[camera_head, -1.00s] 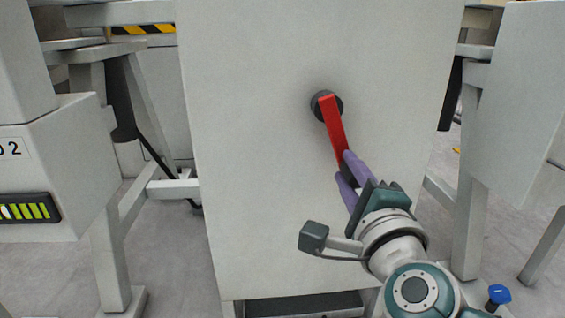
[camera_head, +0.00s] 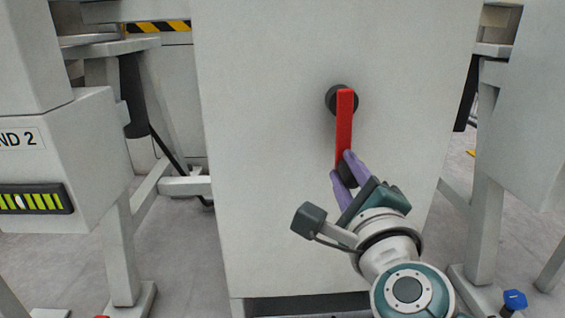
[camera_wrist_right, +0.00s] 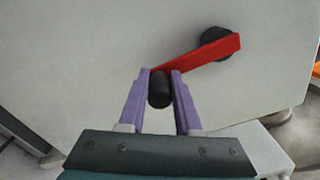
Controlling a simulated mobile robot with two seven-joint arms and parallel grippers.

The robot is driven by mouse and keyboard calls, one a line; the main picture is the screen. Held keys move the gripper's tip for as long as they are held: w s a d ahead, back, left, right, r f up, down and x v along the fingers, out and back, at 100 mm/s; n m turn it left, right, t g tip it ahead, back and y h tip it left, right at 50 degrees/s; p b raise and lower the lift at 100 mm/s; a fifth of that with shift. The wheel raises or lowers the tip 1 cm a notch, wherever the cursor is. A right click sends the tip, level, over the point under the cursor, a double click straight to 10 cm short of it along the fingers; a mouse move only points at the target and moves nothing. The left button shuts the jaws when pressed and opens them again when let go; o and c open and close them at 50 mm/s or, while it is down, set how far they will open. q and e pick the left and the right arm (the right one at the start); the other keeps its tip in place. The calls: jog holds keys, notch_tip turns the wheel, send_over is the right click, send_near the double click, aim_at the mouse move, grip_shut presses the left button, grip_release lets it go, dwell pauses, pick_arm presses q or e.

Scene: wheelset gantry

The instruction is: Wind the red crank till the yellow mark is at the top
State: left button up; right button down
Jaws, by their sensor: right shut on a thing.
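The red crank (camera_head: 344,128) is on the front of a pale grey cabinet, on a round black hub (camera_head: 332,99). Its arm hangs almost straight down from the hub. My right gripper (camera_head: 343,167) has its purple fingers shut on the black knob at the crank's lower end. In the right wrist view the knob (camera_wrist_right: 160,91) sits between both fingers, and the red arm (camera_wrist_right: 205,55) runs up to the right. I see no yellow mark on the crank or around the hub. My left gripper is not in view.
The cabinet face (camera_head: 265,150) is flat and clear around the crank. A grey box with a green-barred gauge (camera_head: 38,200) and a label ending "ND 2" stands at left. Grey frame legs (camera_head: 120,250) stand on both sides. Black-yellow striping (camera_head: 160,26) shows behind.

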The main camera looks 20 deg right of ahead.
jog(key=shift+s+f, duration=0.15)
jog(key=shift+f, duration=0.35)
jog(key=c, duration=0.9)
grip_release()
jog(key=o, duration=0.3)
jog(key=shift+s+r, duration=0.1)
jog(key=shift+r, duration=0.05)
jog(key=shift+r, duration=0.1)
jog(key=shift+s+p, duration=0.25)
jog(key=shift+p, duration=0.05)
jog(key=p+v, duration=0.2)
jog(key=v, duration=0.7)
jog(key=shift+s+p, duration=0.2)
jog(key=shift+p, duration=0.1)
